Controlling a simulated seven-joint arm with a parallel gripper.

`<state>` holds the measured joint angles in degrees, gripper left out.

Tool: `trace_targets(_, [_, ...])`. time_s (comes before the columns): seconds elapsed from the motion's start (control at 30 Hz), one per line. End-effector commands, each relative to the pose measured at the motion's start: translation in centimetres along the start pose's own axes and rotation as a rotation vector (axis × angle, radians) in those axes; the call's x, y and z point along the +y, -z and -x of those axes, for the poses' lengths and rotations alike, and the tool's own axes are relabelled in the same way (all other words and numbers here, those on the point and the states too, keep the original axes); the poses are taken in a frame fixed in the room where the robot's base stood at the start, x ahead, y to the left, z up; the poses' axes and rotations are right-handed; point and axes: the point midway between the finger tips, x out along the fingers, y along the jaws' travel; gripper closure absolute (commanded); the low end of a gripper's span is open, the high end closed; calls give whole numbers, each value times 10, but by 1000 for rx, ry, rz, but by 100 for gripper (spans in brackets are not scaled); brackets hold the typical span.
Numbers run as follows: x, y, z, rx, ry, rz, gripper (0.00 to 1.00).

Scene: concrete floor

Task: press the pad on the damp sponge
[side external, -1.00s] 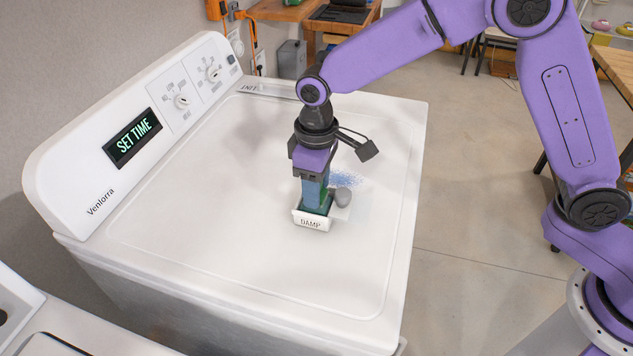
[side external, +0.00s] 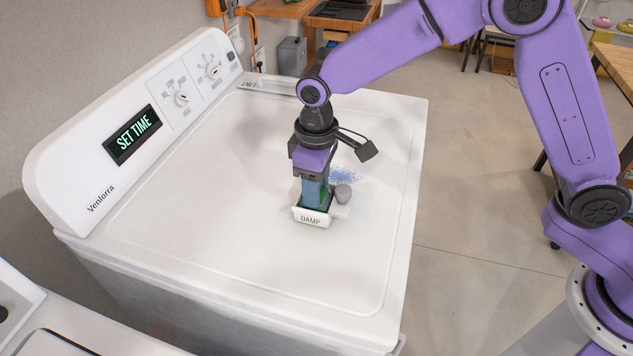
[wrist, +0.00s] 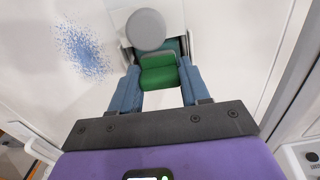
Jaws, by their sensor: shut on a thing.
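My gripper (side external: 314,200) points down over the white tray labelled DAMP (side external: 311,220) on the washer lid. Its blue fingers (wrist: 159,82) are shut on a green pad (wrist: 158,72), held between them low at the tray. The pad is mostly hidden by the fingers in the side view. A dark teal surface, seemingly the damp sponge (wrist: 179,46), shows just past the pad inside the tray. The pad is at or just over the sponge; I cannot tell for sure whether they touch.
A grey rounded object (side external: 343,194) stands right beside the tray; it also shows in the wrist view (wrist: 146,29). A blue speckled patch (side external: 348,175) marks the lid behind it. The washer's control panel (side external: 135,130) rises at the left. The front of the lid is clear.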

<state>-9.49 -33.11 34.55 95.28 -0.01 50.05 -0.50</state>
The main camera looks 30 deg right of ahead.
Motion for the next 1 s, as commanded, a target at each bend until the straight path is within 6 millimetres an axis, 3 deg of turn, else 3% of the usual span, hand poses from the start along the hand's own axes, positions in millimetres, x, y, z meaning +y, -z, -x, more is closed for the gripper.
trace_targets(0.27, [0, 0, 0, -2, 0, 0, 78])
trace_targets(1.0, [0, 0, 50, 1, 0, 0, 78])
